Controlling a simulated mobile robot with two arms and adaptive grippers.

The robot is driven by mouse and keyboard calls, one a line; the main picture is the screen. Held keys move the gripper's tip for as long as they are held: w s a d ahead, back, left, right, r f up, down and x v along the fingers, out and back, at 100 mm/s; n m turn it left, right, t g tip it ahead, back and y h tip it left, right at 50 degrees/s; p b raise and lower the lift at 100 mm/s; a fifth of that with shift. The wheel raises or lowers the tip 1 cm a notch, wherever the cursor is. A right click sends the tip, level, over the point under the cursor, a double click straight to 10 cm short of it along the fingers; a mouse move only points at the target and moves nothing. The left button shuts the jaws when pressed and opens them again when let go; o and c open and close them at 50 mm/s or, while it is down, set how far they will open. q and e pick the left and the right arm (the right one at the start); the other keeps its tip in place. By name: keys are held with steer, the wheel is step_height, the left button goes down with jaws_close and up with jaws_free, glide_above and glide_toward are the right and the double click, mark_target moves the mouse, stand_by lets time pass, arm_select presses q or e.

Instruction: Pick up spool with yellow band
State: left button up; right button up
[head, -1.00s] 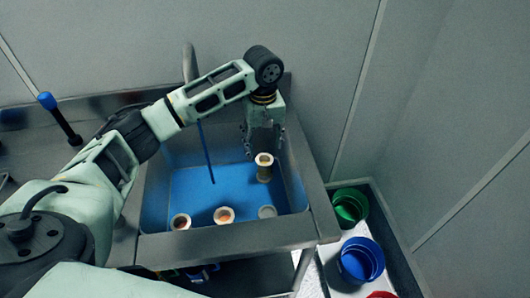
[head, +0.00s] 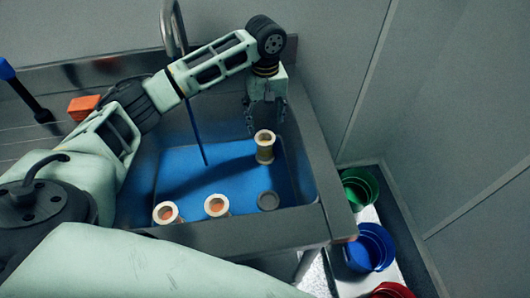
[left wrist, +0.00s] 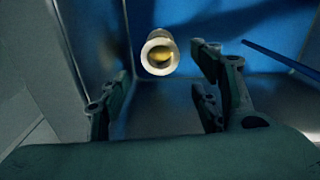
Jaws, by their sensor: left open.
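A pale spool with yellow inside its open top stands upright in the blue-floored sink, near its right wall, in the head view (head: 265,147). It also shows in the left wrist view (left wrist: 160,53), beyond the fingertips. My left gripper (head: 266,118) is open and empty, pointing down just above and behind this spool, apart from it as far as I can tell. In the left wrist view its fingers (left wrist: 158,92) stand wide apart. My right gripper is not in view.
Two spools with orange insides, one at the left (head: 167,213) and one in the middle (head: 217,206), and a grey drain (head: 268,201) are along the sink's front. A blue rod (head: 197,135) slants into the sink. Green (head: 358,187), blue (head: 370,247) and red (head: 391,291) buckets stand at right.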

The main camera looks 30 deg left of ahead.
mark_target(265, 137)
arm_select(q)
step_height(265, 137, down, 8)
steer(key=shift+w+f, duration=0.1)
steer(key=shift+f, duration=0.1)
stand_by(0.3)
steer(key=shift+c, duration=0.2)
jaws_close()
stand_by(0.4)
